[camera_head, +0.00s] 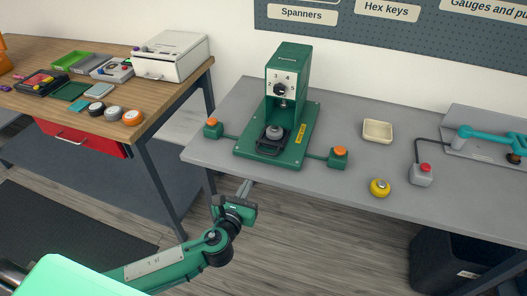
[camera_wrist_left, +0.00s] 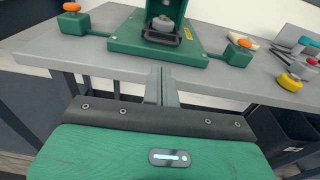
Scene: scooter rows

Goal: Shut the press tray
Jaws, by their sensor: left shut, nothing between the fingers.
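The green press (camera_head: 288,85) stands on the grey bench, with a dial on its front. Its black tray (camera_head: 270,142) with a front handle sits low on the press base, holding a grey round part (camera_head: 274,131). The tray appears to stick out toward the front of the base. It also shows in the left wrist view (camera_wrist_left: 160,37). My left gripper (camera_head: 244,187) is shut and empty, in front of the bench's front edge and apart from the tray. Its shut fingers (camera_wrist_left: 162,78) point at the press in the left wrist view. My right gripper is not in view.
Green boxes with orange buttons stand left (camera_head: 213,128) and right (camera_head: 338,157) of the press base. A cream dish (camera_head: 377,131), a yellow round knob (camera_head: 379,187) and a red-button box (camera_head: 422,174) lie to the right. A wooden bench (camera_head: 180,95) stands at left.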

